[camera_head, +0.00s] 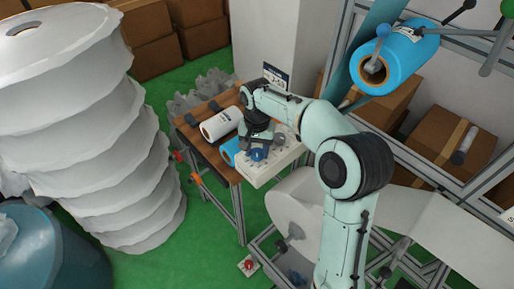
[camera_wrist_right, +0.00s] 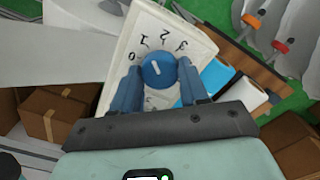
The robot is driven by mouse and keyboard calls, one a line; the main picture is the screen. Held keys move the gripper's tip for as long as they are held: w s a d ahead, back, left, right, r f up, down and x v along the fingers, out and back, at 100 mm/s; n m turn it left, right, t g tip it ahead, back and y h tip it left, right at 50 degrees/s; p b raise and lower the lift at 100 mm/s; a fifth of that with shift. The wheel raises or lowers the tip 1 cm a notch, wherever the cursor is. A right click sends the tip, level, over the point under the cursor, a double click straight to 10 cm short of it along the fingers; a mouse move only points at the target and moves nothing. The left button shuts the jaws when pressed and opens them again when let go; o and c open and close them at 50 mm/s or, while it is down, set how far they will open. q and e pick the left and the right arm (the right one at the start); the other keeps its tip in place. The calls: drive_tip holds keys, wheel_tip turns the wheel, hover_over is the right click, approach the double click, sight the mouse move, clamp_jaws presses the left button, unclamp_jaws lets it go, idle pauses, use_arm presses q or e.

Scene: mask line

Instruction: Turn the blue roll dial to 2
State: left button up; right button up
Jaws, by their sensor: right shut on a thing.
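The blue roll dial (camera_wrist_right: 159,70) sits on a white control panel (camera_wrist_right: 110,68) marked 0, 1, 2 and 3. Its short white mark points up and left in the right wrist view, roughly toward the 1; the exact setting is hard to tell. My right gripper (camera_wrist_right: 158,82) is shut on the dial, with one finger on each side of it. In the head view the dial (camera_head: 257,154) shows below my right gripper (camera_head: 257,146), on the panel at the table's right end. My left gripper is not in view.
The panel stands on a wooden table (camera_head: 222,170) beside a white roll (camera_head: 220,124) and a blue roll (camera_head: 229,151). A large white roll (camera_head: 287,209) stands right of the table. Cardboard boxes (camera_head: 452,138) fill the right-hand rack. Stacked white rolls (camera_head: 90,130) stand at left.

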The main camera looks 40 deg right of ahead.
sight(257, 153)
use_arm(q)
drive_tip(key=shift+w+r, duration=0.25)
use_arm(e)
drive_tip(key=m, duration=0.5)
drive_tip(key=shift+m, duration=0.3)
drive_tip(key=o, duration=1.1)
drive_tip(key=shift+c, duration=0.2)
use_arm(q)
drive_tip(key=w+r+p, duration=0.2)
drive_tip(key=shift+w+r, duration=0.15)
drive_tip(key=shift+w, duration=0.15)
use_arm(e)
wheel_tip(257, 153, up, 14)
drive_tip(key=shift+f, duration=0.25)
